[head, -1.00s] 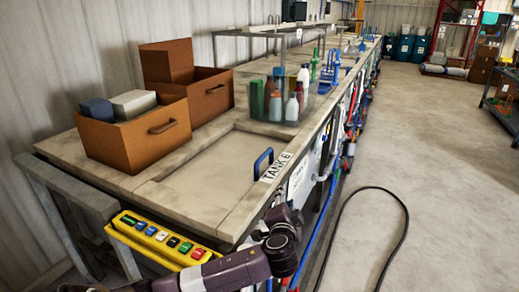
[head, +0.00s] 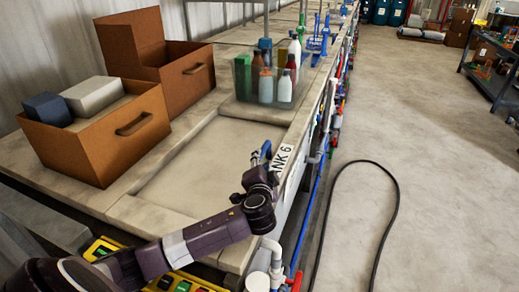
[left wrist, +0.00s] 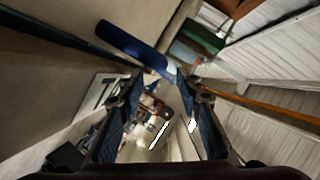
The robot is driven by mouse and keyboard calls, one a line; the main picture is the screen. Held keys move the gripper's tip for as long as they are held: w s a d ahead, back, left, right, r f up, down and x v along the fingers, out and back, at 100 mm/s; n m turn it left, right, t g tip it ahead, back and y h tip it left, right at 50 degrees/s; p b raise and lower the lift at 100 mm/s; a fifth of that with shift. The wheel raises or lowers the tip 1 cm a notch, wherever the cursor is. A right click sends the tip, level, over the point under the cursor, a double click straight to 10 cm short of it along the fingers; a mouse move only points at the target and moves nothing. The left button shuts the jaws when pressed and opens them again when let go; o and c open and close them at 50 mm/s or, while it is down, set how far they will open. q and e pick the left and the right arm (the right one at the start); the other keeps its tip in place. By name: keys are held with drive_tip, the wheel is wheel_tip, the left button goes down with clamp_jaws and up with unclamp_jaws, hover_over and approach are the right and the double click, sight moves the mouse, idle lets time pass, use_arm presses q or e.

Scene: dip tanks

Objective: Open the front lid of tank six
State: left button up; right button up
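The front lid of tank six (head: 205,165) is a pale flat panel lying closed in its recess. Its blue handle (head: 266,150) stands at the lid's right edge beside the TANK 6 label (head: 284,157), partly hidden by my arm. My left gripper (head: 262,172) is at the handle. In the left wrist view its fingers (left wrist: 163,88) are apart, with the blue handle (left wrist: 130,44) just beyond the tips and its near end between them. I cannot tell whether they touch. The label also shows in the left wrist view (left wrist: 104,92). My right gripper is not in view.
Two brown boxes (head: 125,135) stand left of the lid, the front one holding two blocks. A clear bin (head: 245,95) of bottles stands behind the lid. A yellow button panel (head: 100,248) is at the near end. Pipes and a red valve line the tank side.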

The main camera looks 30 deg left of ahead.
sight(262, 156)
use_arm(q)
drive_tip(key=shift+r+p+x, duration=0.2)
drive_tip(key=shift+p+x, duration=0.15)
drive_tip(key=shift+x, duration=0.7)
drive_tip(key=x, duration=0.3)
drive_tip(key=shift+w+a+f+p, duration=0.2)
drive_tip(key=shift+w+a+p, duration=0.05)
drive_tip(key=shift+p, duration=0.15)
drive_tip(key=shift+w+a+f, duration=0.1)
drive_tip(key=shift+w+a, duration=0.05)
drive_tip(key=shift+w, duration=0.1)
drive_tip(key=shift+w+a+f, duration=0.1)
drive_tip(key=shift+w, duration=0.1)
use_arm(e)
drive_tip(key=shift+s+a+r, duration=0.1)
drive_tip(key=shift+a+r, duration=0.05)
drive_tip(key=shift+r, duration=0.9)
use_arm(q)
drive_tip(key=c, duration=0.7)
clamp_jaws()
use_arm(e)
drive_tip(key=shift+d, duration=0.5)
